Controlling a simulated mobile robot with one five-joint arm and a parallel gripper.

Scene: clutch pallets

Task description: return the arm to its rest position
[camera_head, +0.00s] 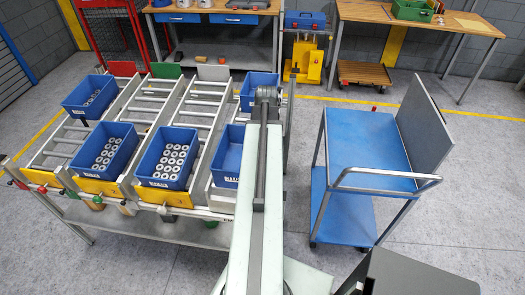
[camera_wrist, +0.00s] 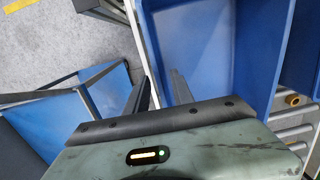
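My gripper (camera_wrist: 159,90) shows in the wrist view with its two dark fingers apart. The near wall edge of a large blue bin (camera_wrist: 218,45) runs between or just beside the fingers; I cannot tell whether they touch it. No part is held that I can see. The bin looks empty inside. In the head view my arm (camera_head: 262,150) stretches out over the right end of the roller rack, and my fingertips are hidden there. An empty blue bin (camera_head: 228,155) shows partly behind my arm.
A roller rack (camera_head: 204,105) holds blue bins with metal rings (camera_head: 170,160). Right of my arm stands a blue cart (camera_head: 365,135) with a grey panel and a handrail. Workbenches (camera_head: 425,18) stand at the back. Floor is free between cart and back benches.

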